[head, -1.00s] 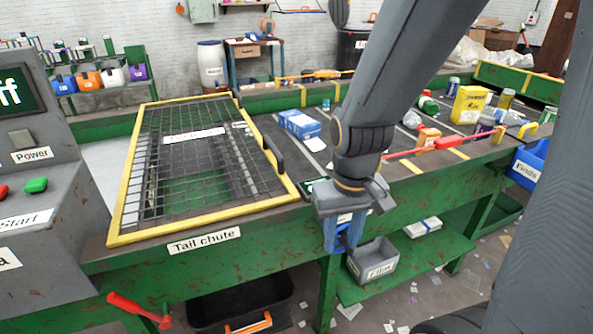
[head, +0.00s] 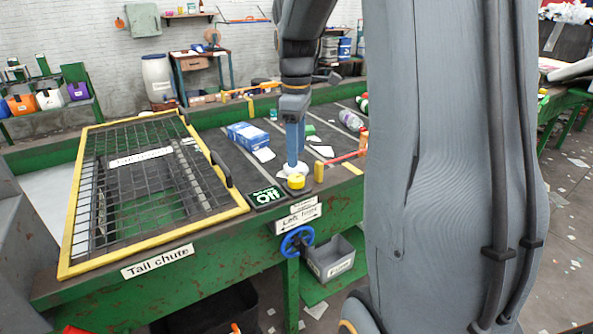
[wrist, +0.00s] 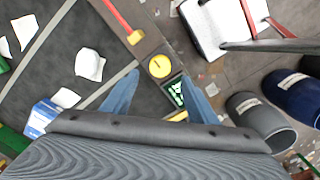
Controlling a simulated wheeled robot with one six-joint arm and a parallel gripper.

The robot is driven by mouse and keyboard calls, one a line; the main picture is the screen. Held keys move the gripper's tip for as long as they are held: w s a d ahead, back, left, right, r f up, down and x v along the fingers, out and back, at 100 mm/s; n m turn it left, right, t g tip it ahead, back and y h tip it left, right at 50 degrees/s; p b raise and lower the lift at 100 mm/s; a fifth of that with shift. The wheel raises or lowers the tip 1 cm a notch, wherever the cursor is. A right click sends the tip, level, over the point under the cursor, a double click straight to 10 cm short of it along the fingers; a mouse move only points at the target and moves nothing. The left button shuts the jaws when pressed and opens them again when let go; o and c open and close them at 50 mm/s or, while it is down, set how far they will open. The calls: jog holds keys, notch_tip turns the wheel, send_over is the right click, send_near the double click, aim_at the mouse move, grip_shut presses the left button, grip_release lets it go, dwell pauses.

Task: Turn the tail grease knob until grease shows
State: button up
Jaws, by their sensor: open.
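A round yellow knob (head: 296,181) with a dark mark across its top sits on the belt's near edge, beside a small display reading "Off" (head: 266,197). Below it, a blue handwheel (head: 297,241) is on the green side panel, under white labels too small to read surely. I cannot tell which of the two is the grease knob. My gripper (head: 295,163) points down with blue fingers, close above and behind the yellow knob. In the wrist view my gripper (wrist: 157,76) is open and empty, with the yellow knob (wrist: 159,66) ahead between its fingertips. I see no grease.
The yellow-framed mesh guard (head: 152,258) covers the tail chute at left. A red rod (head: 345,157) lies just right of the knob. A blue box (head: 248,135) and paper scraps lie on the belt. A grey bin (head: 328,262) stands below the handwheel.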

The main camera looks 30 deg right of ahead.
aim_at(296, 177)
notch_tip(296, 177, down, 8)
jog(key=shift+r+p, duration=0.25)
jog(key=shift+p, duration=0.5)
jog(key=c, duration=1.1)
jog(key=shift+o, duration=0.3)
jog(key=shift+m, duration=0.4)
jog(key=m+p, duration=0.1)
jog(key=m, duration=0.2)
jog(key=shift+r+m+p, duration=0.1)
jog(key=shift+m+p, duration=0.2)
jog(key=shift+p, duration=0.05)
jog(key=m+p, duration=0.1)
jog(key=m, duration=0.4)
jog(key=shift+m, duration=0.3)
